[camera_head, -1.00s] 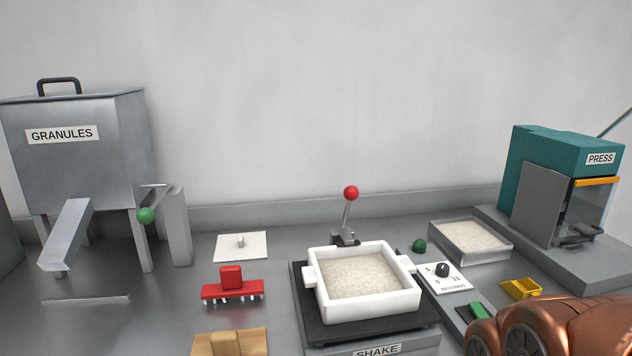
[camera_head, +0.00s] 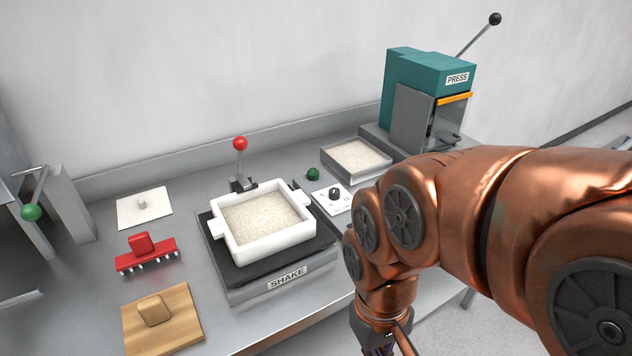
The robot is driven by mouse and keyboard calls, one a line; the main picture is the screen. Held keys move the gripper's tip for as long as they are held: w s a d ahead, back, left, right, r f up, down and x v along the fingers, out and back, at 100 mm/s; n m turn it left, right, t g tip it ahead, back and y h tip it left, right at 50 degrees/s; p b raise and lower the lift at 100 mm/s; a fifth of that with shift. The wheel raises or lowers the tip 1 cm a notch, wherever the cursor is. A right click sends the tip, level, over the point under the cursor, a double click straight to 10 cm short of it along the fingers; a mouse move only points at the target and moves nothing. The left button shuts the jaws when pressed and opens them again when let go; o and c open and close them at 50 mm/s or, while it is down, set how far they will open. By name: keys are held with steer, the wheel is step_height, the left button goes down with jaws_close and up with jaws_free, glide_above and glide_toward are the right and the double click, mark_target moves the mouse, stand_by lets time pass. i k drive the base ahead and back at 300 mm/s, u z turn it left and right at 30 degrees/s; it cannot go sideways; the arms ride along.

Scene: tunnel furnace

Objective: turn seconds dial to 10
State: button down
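The seconds dial is a black knob (camera_head: 335,193) on a small white plate (camera_head: 324,203) on the bench, right of the shaker. My copper arm stands just right of the plate and may cover its edge. The markings are too small to read, so I cannot tell the setting. My gripper (camera_head: 378,349) is at the bottom edge, pointing down and mostly cut off by the frame. It is in front of the bench, well apart from the dial, and its fingers are not visible.
The black shaker (camera_head: 222,262) carries a white tray (camera_head: 285,247) of granules; a red-knobbed lever (camera_head: 240,143) rises behind. A green knob (camera_head: 313,174) and a metal tray (camera_head: 357,177) are behind the dial. The teal press (camera_head: 425,82) stands at the back right.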

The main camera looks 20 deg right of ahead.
mark_target(334, 192)
steer(key=z, duration=0.15)
steer(key=k, duration=0.4)
steer(key=z, duration=0.6)
steer(key=i, duration=0.8)
steer(key=u, duration=1.05)
steer(key=i, duration=0.2)
steer(key=u, duration=0.2)
